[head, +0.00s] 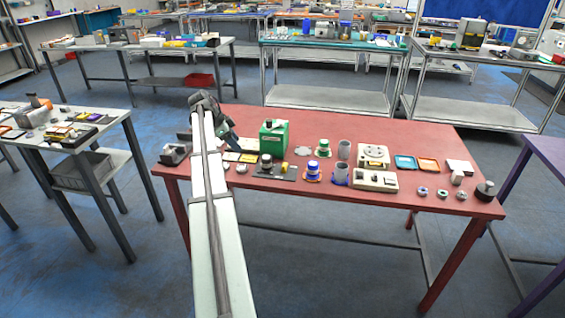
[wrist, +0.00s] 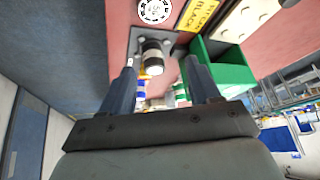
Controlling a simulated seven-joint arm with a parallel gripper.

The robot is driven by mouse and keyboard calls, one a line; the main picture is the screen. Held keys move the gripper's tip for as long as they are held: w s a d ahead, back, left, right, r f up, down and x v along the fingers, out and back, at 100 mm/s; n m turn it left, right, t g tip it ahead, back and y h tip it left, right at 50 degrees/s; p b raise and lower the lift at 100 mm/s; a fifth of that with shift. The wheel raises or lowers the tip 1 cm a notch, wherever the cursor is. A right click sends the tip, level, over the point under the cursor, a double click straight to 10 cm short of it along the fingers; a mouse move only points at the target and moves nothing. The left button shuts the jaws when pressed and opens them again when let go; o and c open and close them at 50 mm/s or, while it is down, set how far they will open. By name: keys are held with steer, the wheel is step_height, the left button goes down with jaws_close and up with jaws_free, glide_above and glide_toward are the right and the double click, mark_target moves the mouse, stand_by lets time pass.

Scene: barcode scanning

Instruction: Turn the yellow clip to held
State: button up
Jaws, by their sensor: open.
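A small yellow piece (head: 284,168), which may be the yellow clip, sits on a dark plate (head: 264,175) beside a black knob on the red table. Its exact shape and turn are too small to tell. In the wrist view a black cylinder with a pale end (wrist: 153,58) shows between the fingers, with a bit of yellow beside it. My gripper (head: 230,140) is above the left part of the table, left of the green box (head: 273,138). In the wrist view my gripper (wrist: 160,62) is open, fingers apart, with nothing seen held.
The green box also shows in the wrist view (wrist: 228,68), close to the right finger. A yellow label (wrist: 196,14) lies near it.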

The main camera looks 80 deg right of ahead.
mark_target(284, 164)
steer(key=s+d+r+m+y, duration=0.2)
steer(key=s+m, duration=0.1)
steer(key=s, duration=0.3)
steer(key=s+d+r+m+y, duration=0.1)
steer(key=s+d+m, duration=0.1)
steer(key=s, duration=0.5)
steer(key=shift+t, duration=0.3)
steer(key=x, duration=1.3)
steer(key=shift+a+f, duration=0.15)
steer(key=shift+a, duration=0.05)
steer(key=c, duration=1)
